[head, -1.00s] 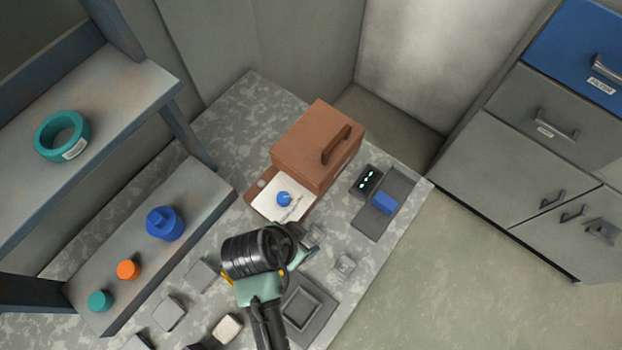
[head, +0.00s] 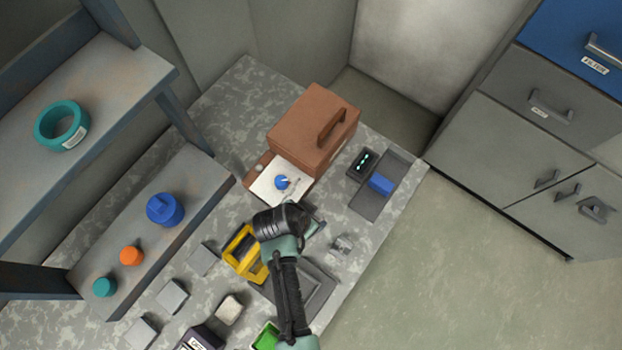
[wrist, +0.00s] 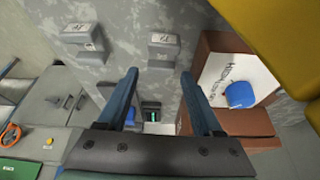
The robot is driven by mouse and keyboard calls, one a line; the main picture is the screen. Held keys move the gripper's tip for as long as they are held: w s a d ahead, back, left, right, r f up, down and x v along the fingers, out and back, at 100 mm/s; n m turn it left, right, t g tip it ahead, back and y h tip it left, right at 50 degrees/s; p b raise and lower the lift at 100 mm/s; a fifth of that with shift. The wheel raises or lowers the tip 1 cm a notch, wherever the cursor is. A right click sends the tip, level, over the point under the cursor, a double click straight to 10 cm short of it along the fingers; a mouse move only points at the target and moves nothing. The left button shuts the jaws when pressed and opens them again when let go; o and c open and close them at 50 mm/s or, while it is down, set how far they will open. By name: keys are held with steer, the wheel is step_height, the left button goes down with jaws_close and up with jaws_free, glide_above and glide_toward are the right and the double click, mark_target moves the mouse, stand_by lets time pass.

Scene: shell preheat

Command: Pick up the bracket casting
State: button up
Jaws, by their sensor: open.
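Two small grey labelled castings stand on the mottled table in the wrist view, one at left (wrist: 82,35) and one nearer the middle (wrist: 163,45). I cannot read their labels, so I cannot tell which is the bracket casting. The left one also shows in the head view (head: 342,245); the other is hidden there by my arm. My gripper (wrist: 160,75) is open and empty, its two blue fingers apart, with the middle casting beyond the tips. In the head view my gripper (head: 316,226) is mostly hidden behind my wrist.
A brown furnace box (head: 312,130) with a white panel (head: 265,190) and blue knob (head: 282,182) stands behind. A dark display (head: 362,163) and blue block (head: 380,184) lie at right. Shelves (head: 140,215) stand left.

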steer(key=shift+x, duration=1.7)
steer(key=shift+w, duration=0.1)
jaws_close()
